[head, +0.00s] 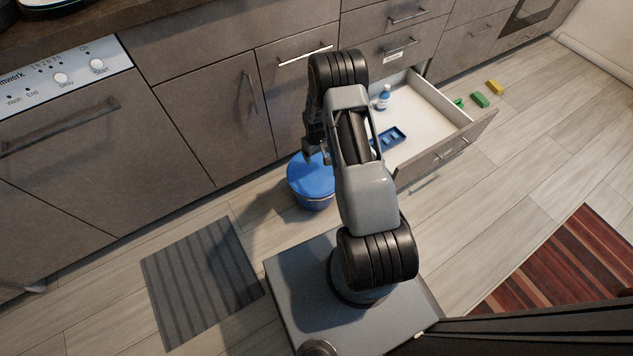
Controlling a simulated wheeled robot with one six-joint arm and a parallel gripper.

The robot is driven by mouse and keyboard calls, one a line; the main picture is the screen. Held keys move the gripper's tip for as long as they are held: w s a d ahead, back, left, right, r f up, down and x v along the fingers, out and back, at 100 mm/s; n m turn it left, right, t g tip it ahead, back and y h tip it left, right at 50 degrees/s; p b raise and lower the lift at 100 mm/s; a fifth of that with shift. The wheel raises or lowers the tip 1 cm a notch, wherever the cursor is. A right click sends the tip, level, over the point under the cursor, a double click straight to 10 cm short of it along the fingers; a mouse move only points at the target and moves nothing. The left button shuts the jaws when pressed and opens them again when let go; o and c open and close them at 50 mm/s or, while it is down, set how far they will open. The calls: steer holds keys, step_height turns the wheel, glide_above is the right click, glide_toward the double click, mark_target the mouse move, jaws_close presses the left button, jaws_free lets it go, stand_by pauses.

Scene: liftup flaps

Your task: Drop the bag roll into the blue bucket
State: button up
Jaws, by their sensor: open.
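The blue bucket (309,185) stands on the floor in front of the cabinets, left of my arm. Its top shows as a blue surface; I cannot tell whether this is a lid or the inside. My gripper (317,155) is above the bucket's far side in the picture, partly hidden behind my arm, with its jaws open. I cannot make out a bag roll for certain. A small green block (480,99) and a yellow block (495,87) lie on the floor beyond the drawer.
An open drawer (440,156) juts out right of my arm, holding a blue bottle (383,98) and a blue tray (388,138). A small green item (459,102) is by its far side. A grey striped mat (203,279) and a red striped rug (570,262) lie on the floor.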

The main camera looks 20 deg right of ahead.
step_height(320, 180, up, 8)
steer(key=p, duration=0.2)
steer(key=shift+a, duration=0.15)
stand_by(0.4)
